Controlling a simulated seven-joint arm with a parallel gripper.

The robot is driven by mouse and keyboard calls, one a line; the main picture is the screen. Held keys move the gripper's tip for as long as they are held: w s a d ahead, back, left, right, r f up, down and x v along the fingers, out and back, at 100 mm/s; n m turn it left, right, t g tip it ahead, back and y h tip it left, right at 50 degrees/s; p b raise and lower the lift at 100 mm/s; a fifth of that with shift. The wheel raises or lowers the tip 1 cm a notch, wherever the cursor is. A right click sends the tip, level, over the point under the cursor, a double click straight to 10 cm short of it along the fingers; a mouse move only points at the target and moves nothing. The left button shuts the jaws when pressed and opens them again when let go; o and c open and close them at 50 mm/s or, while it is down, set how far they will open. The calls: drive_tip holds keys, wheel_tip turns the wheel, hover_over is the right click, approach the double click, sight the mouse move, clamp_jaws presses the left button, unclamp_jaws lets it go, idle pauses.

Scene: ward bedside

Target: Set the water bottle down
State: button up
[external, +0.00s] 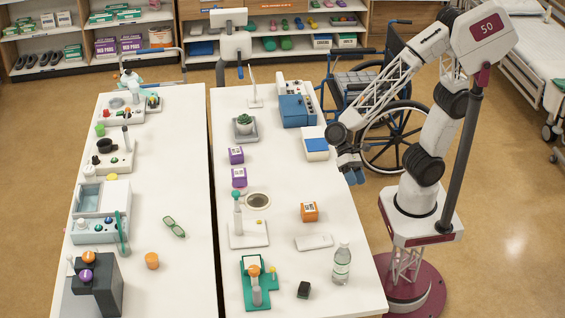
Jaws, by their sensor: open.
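The water bottle (342,263) is clear with a green and white label. It stands upright on the right-hand white table (290,277), near that table's front right corner. My gripper (354,176) is open and empty. It hangs near the right edge of the same table, well behind the bottle and apart from it. Nothing hides the bottle in this view.
A blue wheelchair (378,95) stands behind my arm.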

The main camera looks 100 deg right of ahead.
drive_tip(key=s+d+r+n+t+h, duration=0.1)
drive_tip(key=s+d+n+t+h, duration=0.1)
drive_tip(key=d, duration=0.6)
drive_tip(key=s+d+r+n+t+h, duration=0.1)
drive_tip(key=s+d+r+n+h, duration=0.1)
drive_tip(key=d, duration=0.6)
drive_tip(key=s+d+r+n+t+h, duration=0.2)
drive_tip(key=s+d+h, duration=0.3)
drive_tip(key=d, duration=0.3)
drive_tip(key=shift+d+r+n+t+h, duration=0.15)
drive_tip(key=shift+r+n+t+h, duration=0.15)
drive_tip(key=shift+n+h, duration=0.6)
drive_tip(key=shift+f, duration=0.1)
